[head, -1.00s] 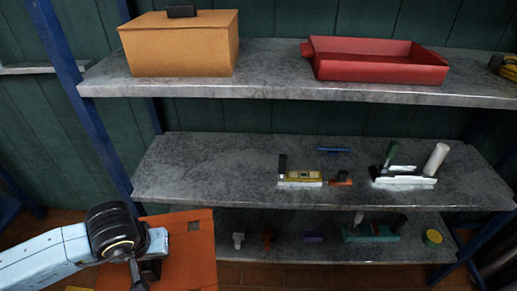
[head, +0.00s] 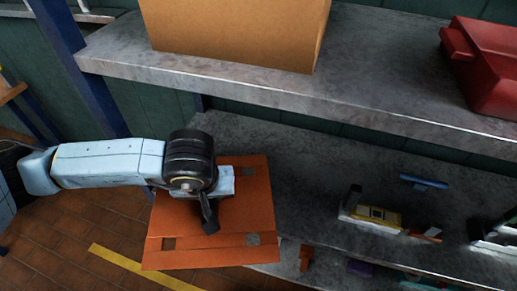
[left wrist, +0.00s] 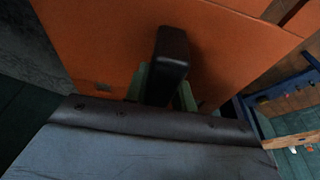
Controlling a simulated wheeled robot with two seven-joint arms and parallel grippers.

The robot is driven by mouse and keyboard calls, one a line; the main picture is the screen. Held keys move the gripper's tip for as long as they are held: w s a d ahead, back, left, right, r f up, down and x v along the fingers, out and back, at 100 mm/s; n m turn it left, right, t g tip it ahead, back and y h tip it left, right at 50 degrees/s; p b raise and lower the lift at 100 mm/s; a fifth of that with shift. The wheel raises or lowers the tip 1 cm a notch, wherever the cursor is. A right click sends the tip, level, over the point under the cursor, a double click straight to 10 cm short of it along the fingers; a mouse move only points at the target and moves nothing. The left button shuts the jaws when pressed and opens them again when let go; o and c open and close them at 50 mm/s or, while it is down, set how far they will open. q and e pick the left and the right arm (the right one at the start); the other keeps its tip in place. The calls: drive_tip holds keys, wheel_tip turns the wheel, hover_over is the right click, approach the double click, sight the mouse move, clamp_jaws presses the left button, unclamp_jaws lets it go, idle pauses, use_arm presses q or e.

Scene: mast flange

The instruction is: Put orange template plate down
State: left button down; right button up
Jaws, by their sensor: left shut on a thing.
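The orange template plate (head: 255,205) is a flat square sheet with small cut-outs near its lower edge in the head view. My left gripper (head: 210,215) is shut on it, and its arm comes in from the left. The plate hangs in front of the left end of the middle shelf (head: 310,190) and hides part of that edge; I cannot tell whether it touches the shelf. My right gripper is not in view.
A blue post (head: 65,60) stands left.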

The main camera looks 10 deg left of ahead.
use_arm(q)
drive_tip(key=w+d, duration=0.1)
drive_tip(key=w, duration=0.5)
drive_tip(key=w+d+f+b, duration=0.1)
drive_tip(key=w, duration=0.5)
drive_tip(key=w+d+f+b, duration=0.1)
drive_tip(key=w, duration=0.5)
drive_tip(key=shift+d+f, duration=0.1)
drive_tip(key=shift+d, duration=0.2)
wheel_tip(320, 180, down, 4)
drive_tip(key=shift+r+b, duration=0.1)
drive_tip(key=shift+b, duration=0.55)
drive_tip(key=shift+f, duration=0.4)
drive_tip(key=shift+w, duration=0.2)
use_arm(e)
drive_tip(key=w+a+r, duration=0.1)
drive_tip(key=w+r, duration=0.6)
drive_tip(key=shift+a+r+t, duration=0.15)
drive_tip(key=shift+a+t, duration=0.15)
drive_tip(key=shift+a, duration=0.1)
use_arm(q)
drive_tip(key=shift+f, duration=0.1)
drive_tip(key=shift+f+b, duration=0.1)
drive_tip(key=shift+b, duration=0.2)
drive_tip(key=c, duration=1.2)
unclamp_jaws()
drive_tip(key=shift+o, duration=0.2)
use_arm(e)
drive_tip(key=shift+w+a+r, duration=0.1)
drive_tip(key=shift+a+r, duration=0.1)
